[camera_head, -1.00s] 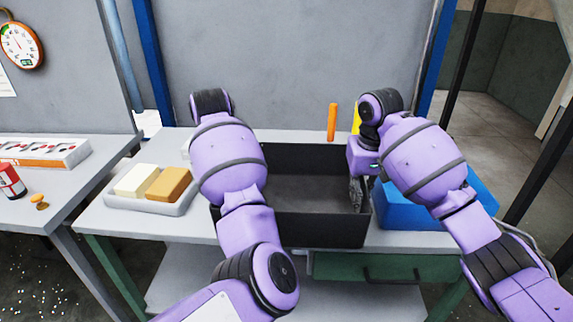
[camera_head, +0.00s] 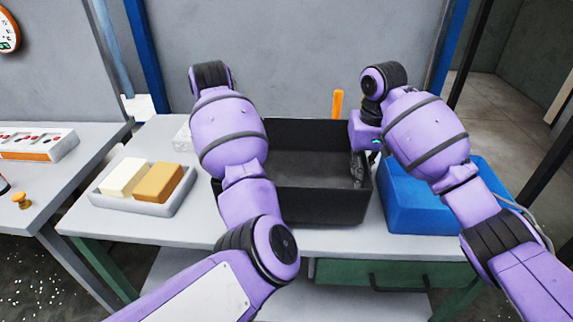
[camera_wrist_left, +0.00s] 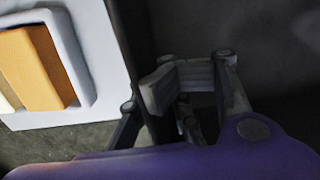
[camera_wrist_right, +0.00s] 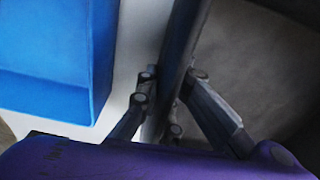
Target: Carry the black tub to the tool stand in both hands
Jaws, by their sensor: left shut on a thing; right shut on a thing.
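The black tub (camera_head: 318,205) is upright over the middle of the grey bench, open at the top and empty where I see inside. My right gripper (camera_head: 357,165) is shut on its right wall; the right wrist view shows a finger on each side of that wall (camera_wrist_right: 183,35). My left gripper (camera_wrist_left: 150,92) is shut on the tub's left wall, as the left wrist view shows; my own arm hides it in the head view. An orange upright handle (camera_head: 338,104) shows behind the tub. I cannot make out the tool stand's body. Whether the tub touches the bench is unclear.
A blue bin (camera_head: 410,210) stands close to the tub's right side. A pale tray (camera_head: 150,208) with a cream block (camera_head: 123,177) and an orange-brown block (camera_head: 158,183) is to the left. Bare bench (camera_head: 300,240) shows in front of the tub. A grey panel rises behind.

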